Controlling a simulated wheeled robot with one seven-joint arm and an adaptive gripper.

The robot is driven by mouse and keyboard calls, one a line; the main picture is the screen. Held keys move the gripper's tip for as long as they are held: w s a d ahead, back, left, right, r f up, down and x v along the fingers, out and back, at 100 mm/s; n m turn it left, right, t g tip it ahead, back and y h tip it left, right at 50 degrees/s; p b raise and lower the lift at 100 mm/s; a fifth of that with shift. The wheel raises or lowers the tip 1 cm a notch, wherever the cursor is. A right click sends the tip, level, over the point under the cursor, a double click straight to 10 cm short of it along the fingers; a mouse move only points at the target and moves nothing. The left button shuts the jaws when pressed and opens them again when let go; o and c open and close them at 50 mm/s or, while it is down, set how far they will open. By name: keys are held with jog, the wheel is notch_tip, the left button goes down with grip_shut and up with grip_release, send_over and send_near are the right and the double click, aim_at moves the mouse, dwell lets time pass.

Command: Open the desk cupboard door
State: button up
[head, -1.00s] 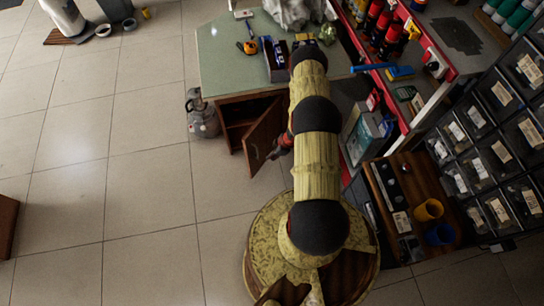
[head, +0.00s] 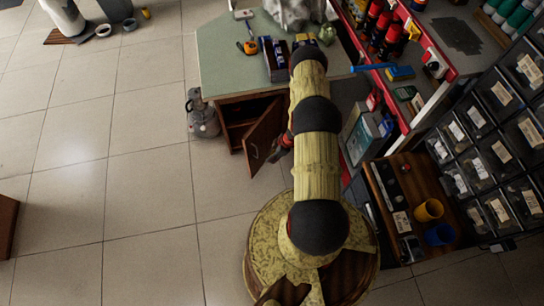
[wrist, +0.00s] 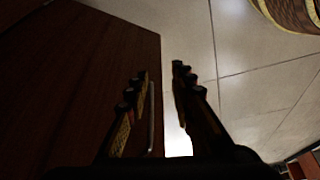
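The desk cupboard door (head: 262,138) is brown wood and stands ajar in the head view, swung out from the cupboard under the green-topped desk (head: 222,62). A dark gap shows the cupboard inside (head: 238,118). In the wrist view the door (wrist: 95,70) fills the left side as a dark panel. My gripper (wrist: 160,74) is open at the door's free edge, its left finger in front of the door face and its right finger past the edge. A thin pale handle bar (wrist: 151,118) stands between the fingers. Contact with it cannot be told.
A grey canister (head: 202,115) stands on the floor left of the cupboard. A wooden bench with cups (head: 428,210) and shelves of bins (head: 500,150) stand close on the right. Tools lie on the desk.

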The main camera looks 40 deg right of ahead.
jog(key=v, duration=1.2)
